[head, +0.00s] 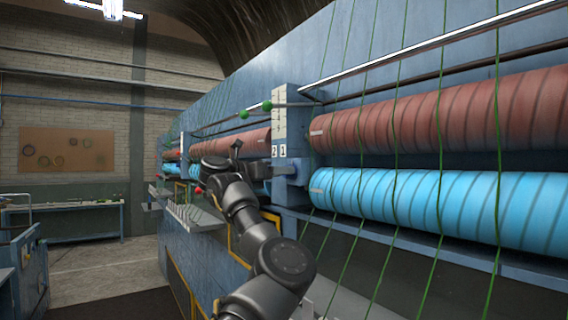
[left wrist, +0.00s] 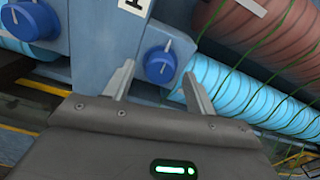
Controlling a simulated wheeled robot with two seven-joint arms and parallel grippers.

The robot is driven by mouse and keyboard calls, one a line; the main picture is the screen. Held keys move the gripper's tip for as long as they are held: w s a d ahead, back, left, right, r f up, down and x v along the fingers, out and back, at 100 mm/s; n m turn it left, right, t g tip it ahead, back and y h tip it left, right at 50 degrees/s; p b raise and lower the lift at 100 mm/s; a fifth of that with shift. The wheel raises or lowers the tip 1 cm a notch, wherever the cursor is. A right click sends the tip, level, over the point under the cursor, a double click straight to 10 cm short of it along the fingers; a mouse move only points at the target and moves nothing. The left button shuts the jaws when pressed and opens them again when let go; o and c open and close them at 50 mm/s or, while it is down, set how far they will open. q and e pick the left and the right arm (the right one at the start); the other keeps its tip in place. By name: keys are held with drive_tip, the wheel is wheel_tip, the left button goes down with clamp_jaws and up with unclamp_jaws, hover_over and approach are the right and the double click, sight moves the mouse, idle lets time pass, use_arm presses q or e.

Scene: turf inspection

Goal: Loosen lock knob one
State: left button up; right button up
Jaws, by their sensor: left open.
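A round blue lock knob (left wrist: 159,64) with a raised grip bar sits on the blue-grey bracket in the left wrist view. A second blue knob (left wrist: 32,18) is at the upper left there. My left gripper (left wrist: 159,72) is open, its two fingers reaching toward the first knob, one on each side in the picture; I cannot tell if they touch it. My right gripper is not in view.
Red-brown rolls (head: 450,110) and light blue rolls (head: 440,200) run along the machine, with green yarns (head: 392,150) hanging across them. Green balls (head: 267,106) show above the bracket. A workbench (head: 80,207) stands far left, with open floor (head: 100,265) before it.

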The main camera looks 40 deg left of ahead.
use_arm(q)
drive_tip(key=shift+x, duration=0.8)
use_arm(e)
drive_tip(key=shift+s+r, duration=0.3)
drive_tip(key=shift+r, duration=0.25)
